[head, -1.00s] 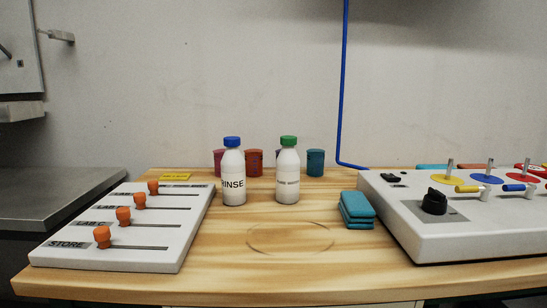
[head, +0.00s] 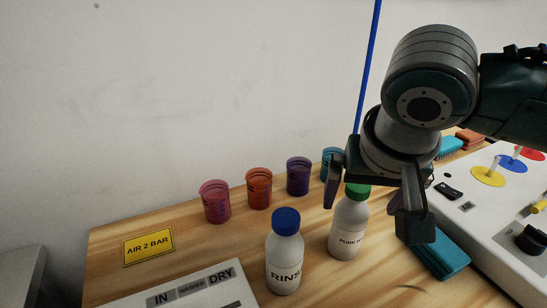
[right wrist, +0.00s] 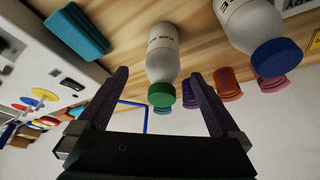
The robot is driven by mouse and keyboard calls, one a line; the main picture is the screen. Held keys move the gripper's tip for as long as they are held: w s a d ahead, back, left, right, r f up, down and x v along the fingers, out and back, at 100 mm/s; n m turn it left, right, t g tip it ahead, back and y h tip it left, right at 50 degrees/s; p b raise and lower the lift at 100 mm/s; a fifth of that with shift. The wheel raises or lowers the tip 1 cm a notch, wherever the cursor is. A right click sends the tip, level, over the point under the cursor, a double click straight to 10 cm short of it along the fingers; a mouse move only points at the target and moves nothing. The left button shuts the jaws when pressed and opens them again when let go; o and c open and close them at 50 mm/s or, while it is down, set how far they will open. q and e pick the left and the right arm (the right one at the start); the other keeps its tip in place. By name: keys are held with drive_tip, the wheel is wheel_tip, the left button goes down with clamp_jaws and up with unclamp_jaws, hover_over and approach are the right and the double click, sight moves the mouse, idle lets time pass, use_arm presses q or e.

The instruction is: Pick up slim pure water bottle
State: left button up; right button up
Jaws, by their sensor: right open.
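The slim pure water bottle (head: 348,232) is white with a green cap and a "PURE W…" label. It stands upright on the wooden table, right of the white rinse bottle (head: 285,262) with the blue cap. My right gripper (head: 371,203) is open above and around the green cap in the head view, hiding part of the bottle's top. In the right wrist view the pure water bottle (right wrist: 161,55) lies between and beyond the open fingers, with its cap toward me. The rinse bottle (right wrist: 255,28) is outside the fingers. My left gripper is not in view.
Several coloured beakers, such as a pink one (head: 214,202) and an orange one (head: 259,188), stand behind the bottles. Teal pads (head: 440,256) lie to the right beside the white control panel (head: 500,222). A yellow sign (head: 149,246) lies at left.

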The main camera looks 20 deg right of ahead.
sight(351, 216)
drive_tip(key=b+x, duration=0.1)
drive_tip(key=x, duration=0.5)
drive_tip(key=shift+w+a+f, duration=0.1)
drive_tip(key=shift+w+f, duration=0.15)
drive_tip(key=shift+c, duration=0.4)
clamp_jaws()
